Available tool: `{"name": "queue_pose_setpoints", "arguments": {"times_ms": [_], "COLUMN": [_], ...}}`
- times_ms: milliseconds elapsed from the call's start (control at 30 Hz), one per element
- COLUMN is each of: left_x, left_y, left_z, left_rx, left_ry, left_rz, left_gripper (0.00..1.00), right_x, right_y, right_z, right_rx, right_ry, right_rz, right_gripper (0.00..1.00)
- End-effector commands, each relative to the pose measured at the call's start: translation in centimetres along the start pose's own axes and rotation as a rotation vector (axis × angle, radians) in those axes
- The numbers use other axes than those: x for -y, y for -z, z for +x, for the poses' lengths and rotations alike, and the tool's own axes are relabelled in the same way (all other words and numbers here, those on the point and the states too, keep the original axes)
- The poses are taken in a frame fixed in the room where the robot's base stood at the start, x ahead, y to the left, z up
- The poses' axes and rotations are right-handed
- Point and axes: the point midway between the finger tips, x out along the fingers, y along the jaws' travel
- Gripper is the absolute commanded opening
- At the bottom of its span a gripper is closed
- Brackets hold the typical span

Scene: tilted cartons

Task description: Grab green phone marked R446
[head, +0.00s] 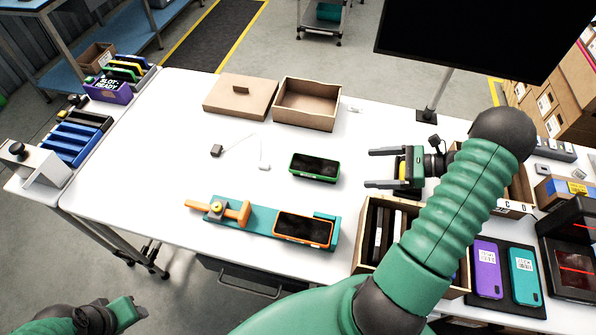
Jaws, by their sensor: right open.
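A phone with a bright green frame (315,167) lies on the white table, dark screen up. No R446 marking can be read on it. My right gripper (368,168) is to the right of this phone. Its two fingers are apart and point left toward the phone, with a gap between them and it. Nothing is between the fingers. My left gripper (125,312) is partly seen at the bottom left, off the table; its fingers cannot be made out.
An orange-framed phone (303,229) lies on a teal fixture with an orange clamp (226,210). An open carton (307,103) and its lid (240,96) are behind. A divided wooden box (371,215) is front right. Purple (487,268) and teal (524,277) phones lie further right.

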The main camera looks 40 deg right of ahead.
Motion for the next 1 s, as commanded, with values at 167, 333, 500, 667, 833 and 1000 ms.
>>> {"name": "queue_pose_setpoints", "arguments": {"times_ms": [167, 333, 500, 667, 833, 1000], "left_x": [-0.1, -0.1, 0.0, 0.0, 0.0, -0.1], "left_y": [0.2, 0.3, 0.3, 0.5, 0.5, 0.5], "left_z": [-0.7, -1.0, -1.1, -1.9, -2.1, -2.1], "left_rx": [-0.002, -0.002, -0.001, -0.001, -0.001, -0.001], "left_ry": [-0.001, 0.000, 0.000, 0.000, 0.000, 0.000], "left_rz": [0.002, 0.002, 0.001, 0.000, 0.001, 0.002], "left_gripper": [0.42, 0.42, 0.42, 0.42, 0.42, 0.42], "right_x": [-0.3, -0.8, -0.9, -0.3, 0.0, -0.1], "right_y": [-0.7, -1.1, -1.2, -1.8, -1.8, -1.9], "right_z": [4.2, 8.9, 11.3, 13.2, 15.9, 16.4], "right_rx": [0.000, -0.008, -0.012, -0.007, -0.006, -0.008], "right_ry": [-0.005, -0.005, -0.002, -0.005, -0.004, -0.001], "right_rz": [-0.003, -0.007, -0.010, -0.007, -0.004, -0.007], "right_gripper": [0.91, 0.91, 0.91, 0.91, 0.91, 0.91]}}
